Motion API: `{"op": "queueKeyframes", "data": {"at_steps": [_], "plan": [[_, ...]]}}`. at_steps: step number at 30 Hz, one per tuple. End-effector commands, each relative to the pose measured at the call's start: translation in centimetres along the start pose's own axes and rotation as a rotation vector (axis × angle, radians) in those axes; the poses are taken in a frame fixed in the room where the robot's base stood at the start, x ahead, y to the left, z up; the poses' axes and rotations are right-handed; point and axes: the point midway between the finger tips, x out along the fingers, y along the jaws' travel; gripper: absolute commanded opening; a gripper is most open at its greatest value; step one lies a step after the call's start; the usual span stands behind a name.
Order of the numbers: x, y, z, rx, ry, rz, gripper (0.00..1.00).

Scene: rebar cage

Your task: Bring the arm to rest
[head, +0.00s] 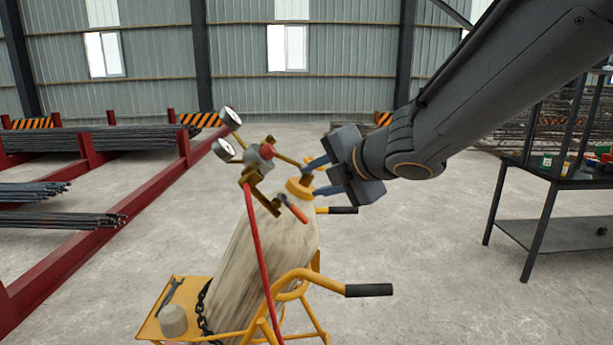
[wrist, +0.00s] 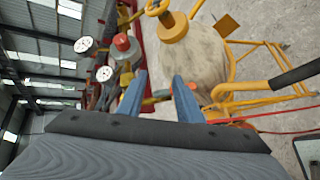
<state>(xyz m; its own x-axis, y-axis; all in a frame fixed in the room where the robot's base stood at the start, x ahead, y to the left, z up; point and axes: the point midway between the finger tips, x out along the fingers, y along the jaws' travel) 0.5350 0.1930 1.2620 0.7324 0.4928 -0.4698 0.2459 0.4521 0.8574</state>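My gripper (head: 317,178) is at the end of my arm, which reaches in from the upper right. Its two blue fingers are apart, with a gap between them in the wrist view (wrist: 160,76). In the head view they point left at the top of a tilted, pale, worn gas cylinder (head: 262,255). Past the gap, the wrist view shows a small lever with an orange part. I cannot tell whether a finger touches anything.
A yellow trolley (head: 300,275) with black handles carries the cylinder; a red hose (head: 258,255) hangs in front. A red rack (head: 130,205) with rebar bundles stands left. A dark shelf table (head: 560,235) with small coloured items stands right. The floor between is clear.

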Motion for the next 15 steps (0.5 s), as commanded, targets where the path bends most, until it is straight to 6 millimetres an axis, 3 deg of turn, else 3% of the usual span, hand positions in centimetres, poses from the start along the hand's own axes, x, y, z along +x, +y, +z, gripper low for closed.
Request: {"op": "queueKeyframes", "data": {"at_steps": [1, 3, 7, 11, 15], "plan": [[0.4, -3.1, 1.9, 0.168, -0.07, -0.056, 0.32], [0.3, -7.5, 4.2, 0.42, -0.178, -0.133, 0.32], [-0.9, -16.1, 6.4, 0.879, -0.382, -0.267, 0.32], [-3.4, -24.6, 5.8, 1.329, -0.601, -0.398, 0.32], [-6.3, -31.4, 2.7, 1.747, -0.824, -0.522, 0.32]]}}
